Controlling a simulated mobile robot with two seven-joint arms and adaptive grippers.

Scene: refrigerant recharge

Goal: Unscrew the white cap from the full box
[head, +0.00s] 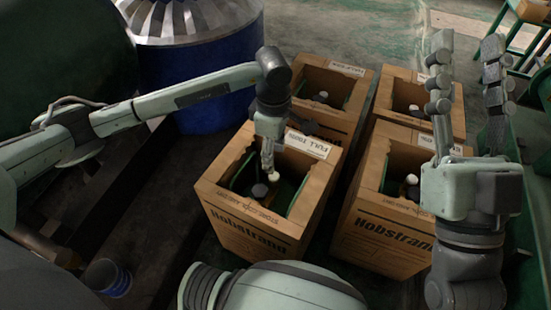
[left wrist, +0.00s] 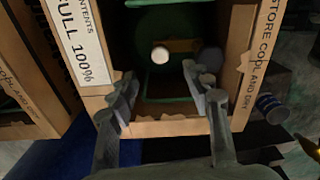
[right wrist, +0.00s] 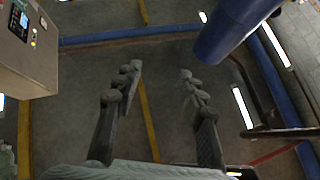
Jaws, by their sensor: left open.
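The full box (head: 245,228) is the front-left cardboard box, with a "FULL 100%" label; the label (left wrist: 82,45) also shows in the left wrist view. Its white cap (head: 273,177) sits inside the open top, with a dark grey cap (head: 260,190) beside it. The white cap (left wrist: 160,55) is clear and uncovered in the left wrist view. My left gripper (head: 267,165) points down into the box opening. It is open and empty, its fingers (left wrist: 162,82) spread at the near rim with the cap beyond and between them. My right gripper (head: 467,52) is raised, open and empty.
More boxes stand close by: front right (head: 378,238), back right (head: 450,125) and back left (head: 345,122). A blue drum (head: 222,72) stands behind on the left. A small blue cylinder (head: 108,278) is at lower left. My right gripper faces open floor.

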